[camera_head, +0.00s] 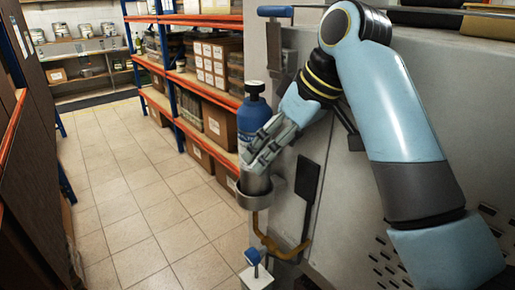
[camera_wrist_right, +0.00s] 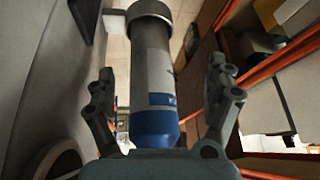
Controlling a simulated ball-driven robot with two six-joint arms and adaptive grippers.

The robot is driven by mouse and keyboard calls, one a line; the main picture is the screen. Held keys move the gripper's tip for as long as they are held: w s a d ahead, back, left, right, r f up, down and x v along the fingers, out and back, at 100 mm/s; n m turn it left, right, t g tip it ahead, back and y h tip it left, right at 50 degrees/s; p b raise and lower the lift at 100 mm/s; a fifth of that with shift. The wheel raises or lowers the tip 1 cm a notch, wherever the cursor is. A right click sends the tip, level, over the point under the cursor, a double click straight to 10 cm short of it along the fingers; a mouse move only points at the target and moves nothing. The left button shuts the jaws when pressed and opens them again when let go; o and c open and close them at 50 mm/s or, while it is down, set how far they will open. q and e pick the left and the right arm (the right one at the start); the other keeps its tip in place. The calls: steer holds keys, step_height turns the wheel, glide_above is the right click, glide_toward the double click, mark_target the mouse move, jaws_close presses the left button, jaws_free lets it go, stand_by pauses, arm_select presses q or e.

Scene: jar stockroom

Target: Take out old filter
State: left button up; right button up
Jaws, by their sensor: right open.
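The filter (camera_head: 252,117) is an upright blue and grey canister with a dark cap, standing in a grey ring-shaped holder (camera_head: 252,201) on the side of a grey cabinet (camera_head: 340,190). My right gripper (camera_head: 262,152) is at the canister's middle, its fingers overlapping it in the head view. In the right wrist view the canister (camera_wrist_right: 152,75) runs between the two spread fingers, with visible gaps on both sides. The right gripper is open. The fingers hide part of the canister's lower half. My left gripper is not in view.
A brass pipe (camera_head: 272,243) runs below the holder, with a blue-handled fitting (camera_head: 252,257) near the bottom. A dark lever or plate (camera_head: 308,185) is on the cabinet. Orange shelves with boxes (camera_head: 219,122) stand behind. The tiled floor (camera_head: 130,200) at left is clear.

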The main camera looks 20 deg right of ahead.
mark_target(264, 117)
steer(key=shift+t, duration=0.5)
steer(key=r, duration=0.2)
steer(key=w+r+p, duration=0.1)
steer(key=r, duration=0.4)
steer(key=shift+w+a+p, duration=0.2)
steer(key=shift+a+p, duration=0.05)
steer(key=shift+p, duration=0.05)
steer(key=shift+x, duration=1.05)
steer(key=x, duration=0.1)
steer(key=p+x, duration=0.1)
steer(key=x, duration=0.1)
steer(key=p+x, duration=0.1)
steer(key=shift+w+d+f, duration=0.25)
steer(key=shift+w+f, duration=0.05)
steer(key=shift+w, duration=0.15)
steer(key=shift+w+f, duration=0.1)
steer(key=shift+f, duration=0.1)
steer(key=shift+a, duration=0.1)
steer(key=shift+c, duration=0.6)
steer(key=c, duration=1.6)
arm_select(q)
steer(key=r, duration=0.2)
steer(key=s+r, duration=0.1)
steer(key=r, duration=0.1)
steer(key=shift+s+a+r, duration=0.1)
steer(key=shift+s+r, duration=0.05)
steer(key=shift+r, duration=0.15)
arm_select(e)
steer(key=shift+w, duration=0.1)
steer(key=shift+c, duration=0.2)
